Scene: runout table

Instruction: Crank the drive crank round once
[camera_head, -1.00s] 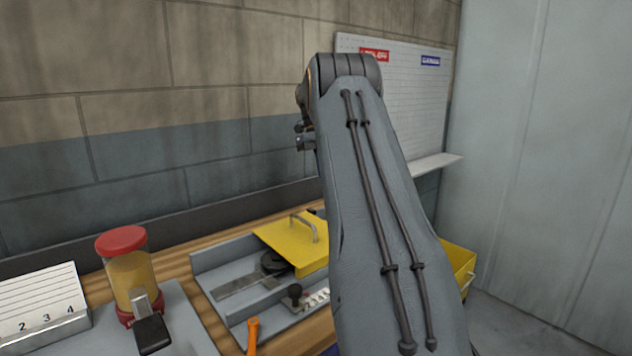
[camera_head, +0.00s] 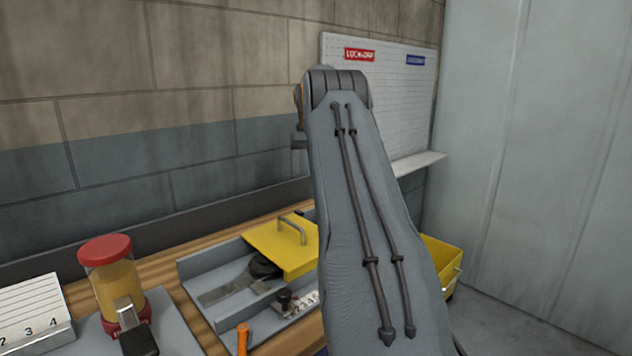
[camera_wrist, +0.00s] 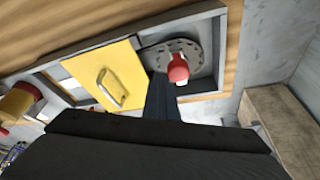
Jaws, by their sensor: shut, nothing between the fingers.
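The drive crank shows in the wrist view as a grey disc (camera_wrist: 186,50) with holes round its edge and a red knob (camera_wrist: 178,69) standing up from it. My gripper (camera_wrist: 160,84) reaches up from the bottom of that view with its dark fingers shut and empty. The fingertips are just left of and below the red knob. I cannot tell whether they touch it. In the head view my arm hides the gripper, and the crank with its red knob does not show.
A yellow cover (camera_head: 271,241) with a grey handle lies left of the crank in the wrist view (camera_wrist: 120,67). A grey tray (camera_head: 195,272) sits on the wooden table. A red-topped jar (camera_head: 105,250) stands left, an orange handle (camera_head: 242,338) in front, a yellow bin (camera_head: 440,262) right.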

